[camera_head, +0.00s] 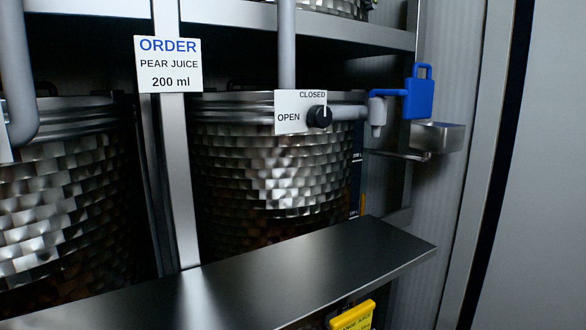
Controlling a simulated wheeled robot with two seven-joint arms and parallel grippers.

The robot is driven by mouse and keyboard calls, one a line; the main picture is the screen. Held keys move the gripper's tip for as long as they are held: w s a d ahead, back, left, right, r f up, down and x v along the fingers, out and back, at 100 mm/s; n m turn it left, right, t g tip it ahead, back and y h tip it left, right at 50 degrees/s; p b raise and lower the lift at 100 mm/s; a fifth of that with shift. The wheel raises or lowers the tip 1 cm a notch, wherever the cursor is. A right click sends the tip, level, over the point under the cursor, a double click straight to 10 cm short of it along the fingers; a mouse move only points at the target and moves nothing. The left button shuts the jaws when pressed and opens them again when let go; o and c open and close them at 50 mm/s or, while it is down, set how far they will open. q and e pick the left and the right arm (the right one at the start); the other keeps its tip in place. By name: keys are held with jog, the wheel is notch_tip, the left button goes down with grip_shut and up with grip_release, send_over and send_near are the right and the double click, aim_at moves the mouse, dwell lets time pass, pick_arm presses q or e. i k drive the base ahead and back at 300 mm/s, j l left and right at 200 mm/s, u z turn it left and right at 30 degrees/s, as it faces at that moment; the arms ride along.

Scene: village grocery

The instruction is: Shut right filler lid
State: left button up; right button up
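A steel drum with a scaled, dimpled surface (275,175) stands right of the middle post. A pipe runs down in front of it to a black knob (320,117) on an OPEN/CLOSED plate (288,119). The knob's white mark points up, toward CLOSED. Right of it, a horizontal pipe ends in a small grey spout (377,117) with a blue handle (418,97). The drum's top lies in shadow under a shelf. I cannot tell which part is the right filler lid or whether it is open. Neither of my grippers is in view.
A second drum (65,200) stands left. An order sign (168,64) reads pear juice, 200 ml. A metal shelf (230,285) crosses in front, its visible top bare. A small steel tray (438,136) hangs right. A yellow object (352,316) is below the shelf.

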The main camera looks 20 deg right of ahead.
aim_at(419, 103)
jog(key=z, duration=1.55)
